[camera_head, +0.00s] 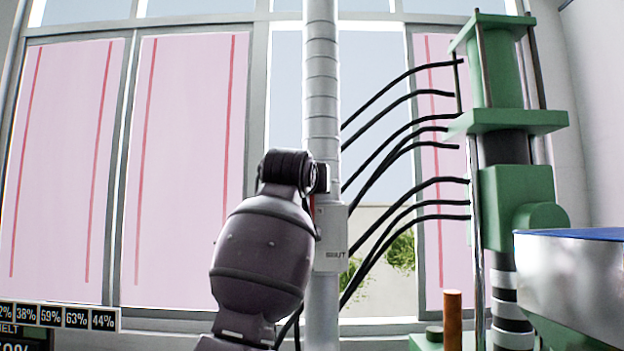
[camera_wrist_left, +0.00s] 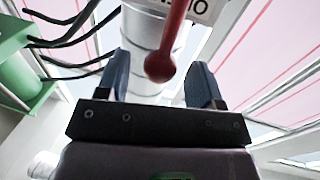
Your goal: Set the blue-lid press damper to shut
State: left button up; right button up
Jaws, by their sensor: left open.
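The damper is on a grey vertical duct (camera_head: 322,100) in the middle of the head view. A grey plate (camera_head: 331,240) on the duct reads "SHUT" near its bottom. The damper's red lever (camera_wrist_left: 171,35) ends in a ball knob in the left wrist view. My left gripper (camera_wrist_left: 160,64) is open, with its two dark blue fingers on either side of the lever. I cannot tell whether either finger touches it. In the head view my left arm hides most of the gripper and lever. My right gripper is not in view.
A green press (camera_head: 515,190) stands at the right, with several black hoses (camera_head: 400,150) running to the duct. A metal bin with a blue top (camera_head: 575,285) is at the right edge. A brown cylinder (camera_head: 452,318) stands below. Windows with pink panels (camera_head: 190,170) fill the back.

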pick_arm(q)
jog(key=shift+w+d, duration=0.15)
jog(key=shift+w, duration=0.75)
jog(key=shift+c, duration=0.4)
